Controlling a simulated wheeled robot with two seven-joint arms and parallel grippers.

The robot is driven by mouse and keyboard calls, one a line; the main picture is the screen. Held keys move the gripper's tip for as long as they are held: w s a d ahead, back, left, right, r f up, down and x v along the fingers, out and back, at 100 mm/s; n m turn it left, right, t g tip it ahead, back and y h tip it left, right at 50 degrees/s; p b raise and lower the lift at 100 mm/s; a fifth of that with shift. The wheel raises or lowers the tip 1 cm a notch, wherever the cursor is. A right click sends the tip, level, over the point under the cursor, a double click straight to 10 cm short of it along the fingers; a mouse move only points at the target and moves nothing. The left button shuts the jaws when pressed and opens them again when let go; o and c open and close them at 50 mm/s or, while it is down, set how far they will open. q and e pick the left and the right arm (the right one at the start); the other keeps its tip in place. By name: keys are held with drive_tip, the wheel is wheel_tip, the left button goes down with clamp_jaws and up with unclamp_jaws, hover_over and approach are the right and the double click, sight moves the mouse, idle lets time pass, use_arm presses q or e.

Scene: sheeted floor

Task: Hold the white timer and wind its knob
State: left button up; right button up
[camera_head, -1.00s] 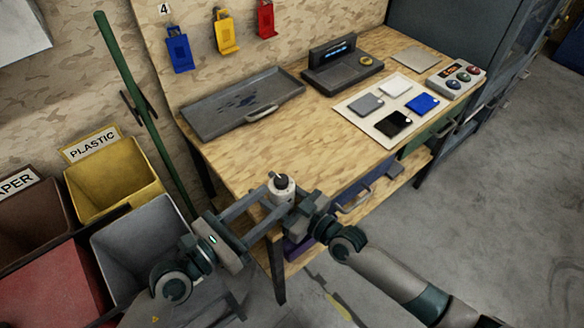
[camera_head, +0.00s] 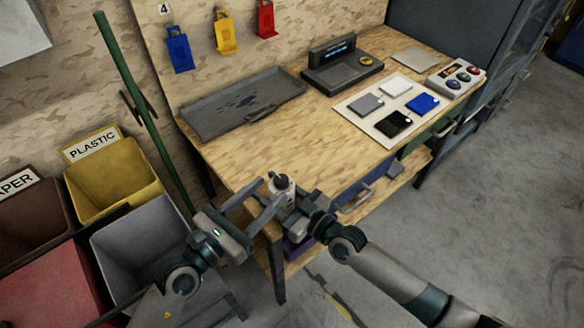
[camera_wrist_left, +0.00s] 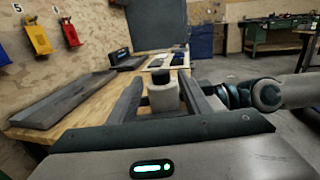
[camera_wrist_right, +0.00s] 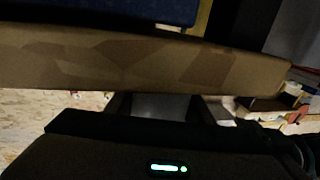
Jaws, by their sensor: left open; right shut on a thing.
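The white timer (camera_head: 279,193) with its dark knob (camera_head: 282,181) on top stands upright above the front-left corner of the workbench. My right gripper (camera_head: 294,202) is shut on the timer from the right. My left gripper (camera_head: 273,192) is open, its two fingers pointing at the timer from the lower left. In the left wrist view, the timer (camera_wrist_left: 163,95) and knob (camera_wrist_left: 160,77) show between the open fingers, with visible space on both sides. In the right wrist view a dim grey surface (camera_wrist_right: 160,106) lies between the fingers; its details are too dark to tell.
The workbench (camera_head: 235,160) carries a grey tray (camera_head: 235,105), a dark device with a display (camera_head: 342,70), a panel of coloured tiles (camera_head: 365,117) and a button box (camera_head: 457,78). Bins, including a yellow one (camera_head: 112,190), stand at left. The bench's middle is clear.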

use_arm(q)
drive_tip(key=x, duration=0.9)
drive_tip(key=shift+w+d, duration=0.25)
drive_tip(key=c, duration=1.1)
